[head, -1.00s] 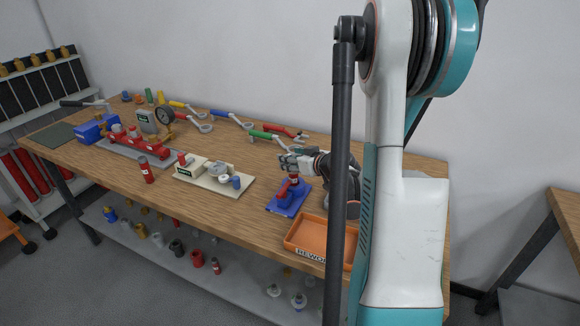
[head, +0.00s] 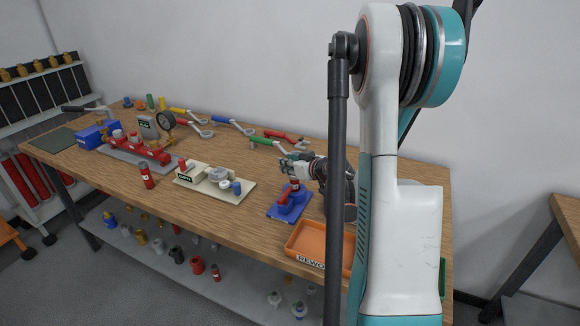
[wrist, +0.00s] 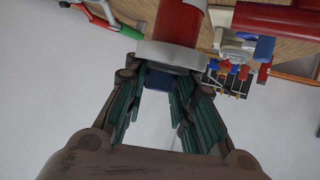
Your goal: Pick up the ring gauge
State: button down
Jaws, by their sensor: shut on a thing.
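My gripper (head: 288,163) is over the blue fixture (head: 284,214) near the front right of the bench. In the wrist view its fingers (wrist: 158,72) are shut on the pale grey end (wrist: 168,54) of a red cylinder (wrist: 180,22). A dark blue patch shows between the fingers. In the head view a red piece (head: 294,187) with a pale band shows just under the gripper, at the fixture; I cannot tell if they touch. I cannot tell whether the pale grey end is the ring gauge. A grey disc (head: 217,173) sits on a cream plate (head: 208,192) to the left.
An orange tray (head: 303,256) lies at the front edge, right of the fixture. A red cylinder (head: 147,177) stands near the front left edge. Wrenches, including a green-handled one (head: 262,142), lie along the back. A red manifold (head: 135,148) stands at the left.

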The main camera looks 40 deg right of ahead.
notch_tip(320, 180, up, 20)
jog(key=p, duration=0.6)
